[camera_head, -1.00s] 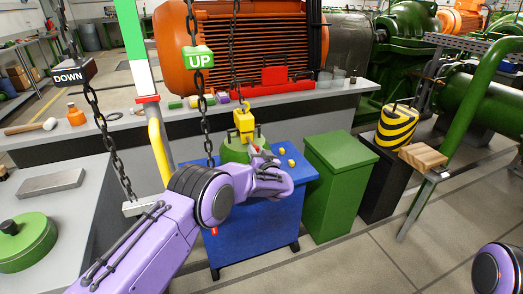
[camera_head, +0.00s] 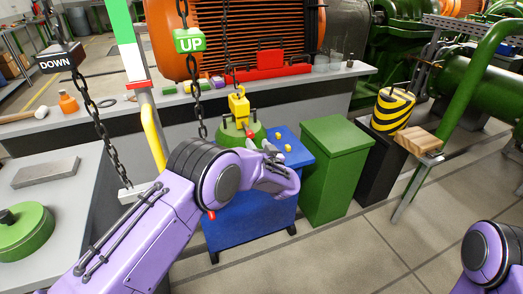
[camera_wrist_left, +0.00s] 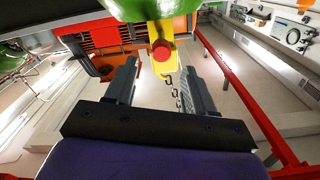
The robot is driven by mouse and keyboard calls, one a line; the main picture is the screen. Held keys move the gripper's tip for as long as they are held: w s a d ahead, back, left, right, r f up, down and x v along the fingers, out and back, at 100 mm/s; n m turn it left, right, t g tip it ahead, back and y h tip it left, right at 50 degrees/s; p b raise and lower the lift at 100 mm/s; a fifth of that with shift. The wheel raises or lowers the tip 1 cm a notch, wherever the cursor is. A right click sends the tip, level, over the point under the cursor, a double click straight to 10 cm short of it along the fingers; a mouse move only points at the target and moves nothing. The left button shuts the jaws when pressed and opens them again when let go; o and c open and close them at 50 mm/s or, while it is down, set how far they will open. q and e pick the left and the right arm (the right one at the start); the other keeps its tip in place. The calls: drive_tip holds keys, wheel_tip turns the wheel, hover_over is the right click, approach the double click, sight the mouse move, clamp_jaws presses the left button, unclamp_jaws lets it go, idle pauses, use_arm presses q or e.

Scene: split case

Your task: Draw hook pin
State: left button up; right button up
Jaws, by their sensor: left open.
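The yellow hook block (camera_head: 238,106) hangs on a chain above a green round lid (camera_head: 240,134) on the blue cabinet. In the left wrist view, the yellow hook (camera_wrist_left: 163,60) carries a pin with a round red head (camera_wrist_left: 162,51); the green lid (camera_wrist_left: 150,8) is at the top edge. My left gripper (camera_head: 268,147) is beside the lid, lower right of the hook. In the wrist view its two fingers (camera_wrist_left: 160,78) stand apart with nothing gripped, the red head showing between and beyond them. The pin is not clear in the head view. My right gripper is out of view.
The UP pendant (camera_head: 189,40) and DOWN pendant (camera_head: 59,57) hang on chains at left. The blue cabinet (camera_head: 225,232), green box (camera_head: 333,180) and black-yellow striped weight (camera_head: 393,110) stand around my arm. Open floor lies at the lower right.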

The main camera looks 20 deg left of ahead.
use_arm(q)
drive_tip(key=v, duration=0.5)
drive_tip(key=s+a+f+n+g+h+p, duration=0.1)
drive_tip(key=s+a+f+g+h, duration=0.2)
drive_tip(key=s+f, duration=0.65)
drive_tip(key=s+a+f+h+p, duration=0.1)
drive_tip(key=s+a+f+h, duration=0.25)
drive_tip(key=s+f, duration=0.55)
drive_tip(key=s+a+f+g, duration=0.1)
drive_tip(key=s+g, duration=0.1)
drive_tip(key=s, duration=0.7)
drive_tip(key=s+a+f+n+g+h+p, duration=0.1)
drive_tip(key=s+f+g, duration=0.1)
drive_tip(key=s, duration=0.7)
drive_tip(key=s+a+f+g, duration=0.2)
drive_tip(key=s+g, duration=0.1)
drive_tip(key=s, duration=0.7)
drive_tip(key=shift+g+h+p, duration=0.3)
drive_tip(key=shift+h+p, duration=0.05)
drive_tip(key=shift+p, duration=0.05)
